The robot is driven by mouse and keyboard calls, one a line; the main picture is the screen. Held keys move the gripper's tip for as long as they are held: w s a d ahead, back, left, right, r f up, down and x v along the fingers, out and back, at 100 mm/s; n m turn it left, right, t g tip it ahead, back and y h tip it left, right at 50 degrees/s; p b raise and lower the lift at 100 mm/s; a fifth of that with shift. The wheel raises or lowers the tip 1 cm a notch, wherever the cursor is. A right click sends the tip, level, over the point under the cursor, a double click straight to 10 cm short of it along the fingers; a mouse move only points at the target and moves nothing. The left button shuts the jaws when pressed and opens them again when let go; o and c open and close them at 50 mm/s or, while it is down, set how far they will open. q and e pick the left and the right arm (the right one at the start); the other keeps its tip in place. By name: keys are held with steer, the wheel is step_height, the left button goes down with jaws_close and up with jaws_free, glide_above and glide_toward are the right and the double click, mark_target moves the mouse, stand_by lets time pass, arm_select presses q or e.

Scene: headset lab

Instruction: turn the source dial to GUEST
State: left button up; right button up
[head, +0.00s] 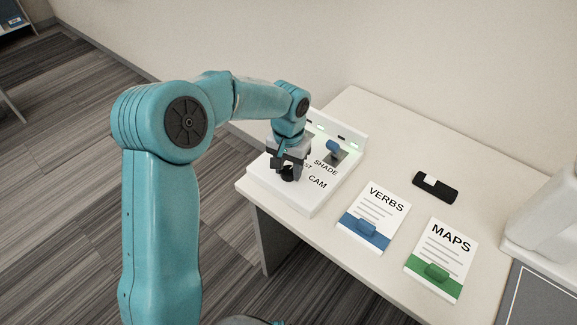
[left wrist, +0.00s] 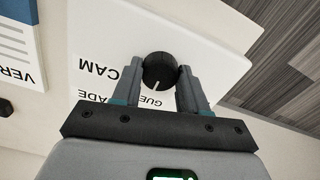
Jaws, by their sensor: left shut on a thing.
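The source dial is a round black knob (left wrist: 159,68) on a white panel (head: 305,200); in the head view its dark top (head: 287,174) shows below my gripper. My left gripper (head: 287,168) points down at the panel and is shut on the dial. In the left wrist view its two fingers (left wrist: 160,85) sit on either side of the knob. A short white pointer line on the knob points down in that view, toward the partly hidden GUEST label (left wrist: 152,101). The CAM label (left wrist: 97,69) lies to the left there. My right gripper is not in view.
A blue switch (head: 333,147) stands by the SHADE label. VERBS (head: 374,212) and MAPS (head: 442,255) cards with blue and green tabs lie right of the panel on the pale table (head: 395,130). A black object (head: 436,186) lies behind them.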

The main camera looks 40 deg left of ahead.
mark_target(288, 170)
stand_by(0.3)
arm_select(q)
steer(key=o, duration=1)
steer(key=shift+o, duration=0.2)
step_height(288, 170, up, 16)
steer(key=p, duration=0.2)
steer(key=shift+r, duration=0.2)
steer(key=shift+s, duration=0.1)
